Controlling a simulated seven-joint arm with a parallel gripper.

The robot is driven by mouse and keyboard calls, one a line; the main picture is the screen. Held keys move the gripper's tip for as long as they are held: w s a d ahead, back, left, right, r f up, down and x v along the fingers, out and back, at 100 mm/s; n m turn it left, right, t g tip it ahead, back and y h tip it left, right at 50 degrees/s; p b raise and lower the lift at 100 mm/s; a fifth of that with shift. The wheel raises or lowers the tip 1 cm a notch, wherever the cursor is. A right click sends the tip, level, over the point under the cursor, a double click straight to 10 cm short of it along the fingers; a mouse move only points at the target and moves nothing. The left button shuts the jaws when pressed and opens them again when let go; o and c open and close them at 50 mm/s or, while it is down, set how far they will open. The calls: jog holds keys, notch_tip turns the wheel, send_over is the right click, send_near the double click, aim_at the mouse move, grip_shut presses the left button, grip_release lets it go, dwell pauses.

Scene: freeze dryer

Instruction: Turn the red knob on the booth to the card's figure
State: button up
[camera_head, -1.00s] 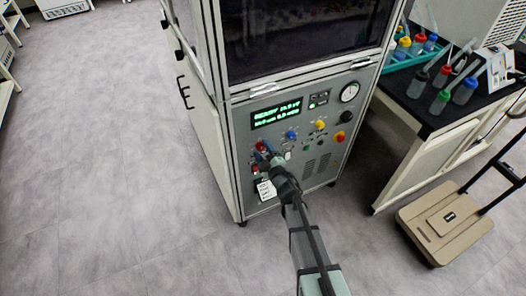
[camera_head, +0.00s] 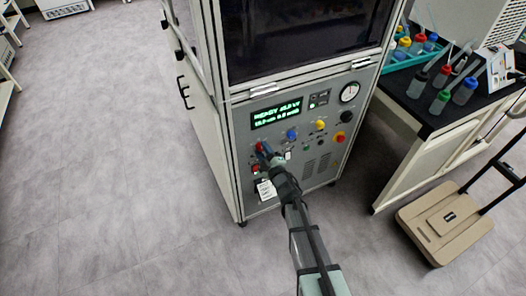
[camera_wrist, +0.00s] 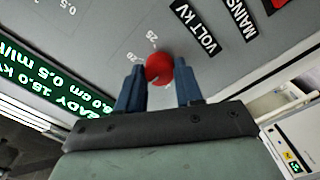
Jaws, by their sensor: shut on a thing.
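The red knob (camera_wrist: 158,67) sits between the two blue fingers of my gripper (camera_wrist: 160,86) in the wrist view, with both fingers touching its sides. The panel by it carries a "VOLT KV" label (camera_wrist: 195,28) and small scale figures. In the head view my gripper (camera_head: 267,152) is at the left of the booth's (camera_head: 329,118) control panel and partly hides the red knob (camera_head: 260,147). The green display (camera_head: 278,115) reads READY and appears to show 15.0 kV; it shows upside down in the wrist view (camera_wrist: 40,92). A white card (camera_head: 266,189) hangs low on the panel; its writing is too small to read.
A red part (camera_head: 255,168) is just below my gripper. A bottle bench (camera_head: 430,128) and a platform trolley (camera_head: 445,222) stand right; the floor is open left.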

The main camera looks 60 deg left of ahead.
jog(key=shift+m, duration=0.3)
jog(key=m, duration=1.1)
dwell(0.4)
jog(key=o, duration=1)
jog(key=shift+o, duration=0.2)
jog(key=shift+d, duration=0.15)
jog(key=d, duration=1.3)
jog(key=shift+d, duration=0.3)
